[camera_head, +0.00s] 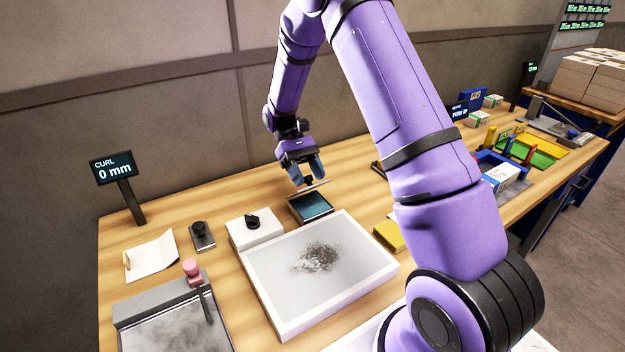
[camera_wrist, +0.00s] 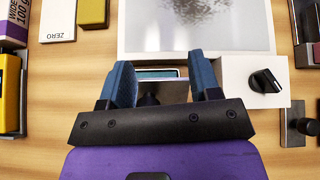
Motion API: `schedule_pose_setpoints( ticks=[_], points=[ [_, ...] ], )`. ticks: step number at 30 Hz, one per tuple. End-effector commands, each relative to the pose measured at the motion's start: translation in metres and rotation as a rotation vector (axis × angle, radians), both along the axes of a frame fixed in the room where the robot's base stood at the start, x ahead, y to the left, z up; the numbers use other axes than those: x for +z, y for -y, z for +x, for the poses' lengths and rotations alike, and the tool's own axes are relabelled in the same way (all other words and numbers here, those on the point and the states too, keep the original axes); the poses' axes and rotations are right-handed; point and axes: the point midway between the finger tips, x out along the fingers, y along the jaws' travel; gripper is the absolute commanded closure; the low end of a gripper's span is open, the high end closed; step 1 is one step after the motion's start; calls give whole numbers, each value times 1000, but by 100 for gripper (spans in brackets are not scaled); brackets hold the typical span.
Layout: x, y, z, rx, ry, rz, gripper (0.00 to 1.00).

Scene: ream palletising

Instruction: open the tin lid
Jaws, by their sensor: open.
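The tin (camera_head: 312,208) is a small dark box with a teal top or inside, on the wooden table behind the white-framed panel. A thin plate that looks like its lid (camera_head: 316,186) shows just above it, under my gripper (camera_head: 308,177). In the wrist view my gripper (camera_wrist: 161,78) has its blue fingers apart, with a dark knob (camera_wrist: 149,98) and the grey lid plate (camera_wrist: 175,92) between them. The teal of the tin (camera_wrist: 158,73) shows past the plate. I cannot tell whether the fingers touch the knob. The plate's near part is hidden by my gripper.
The white-framed panel (camera_head: 270,257) with a dark powdery patch lies in front of the tin. A white block with a black knob (camera_head: 252,221) stands to the left. A yellow block (camera_head: 389,236) lies to the right. A display (camera_head: 113,168) reads "CURL 0 mm".

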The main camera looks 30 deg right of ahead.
Motion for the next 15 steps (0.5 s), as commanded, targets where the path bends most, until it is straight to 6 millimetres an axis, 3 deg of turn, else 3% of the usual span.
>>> schedule_pose_setpoints(
  ticks=[6,15],
  points=[
    [3,-4,-25,0,0,0,43],
    [3,-5,-31,0,0,0,43]
  ],
)
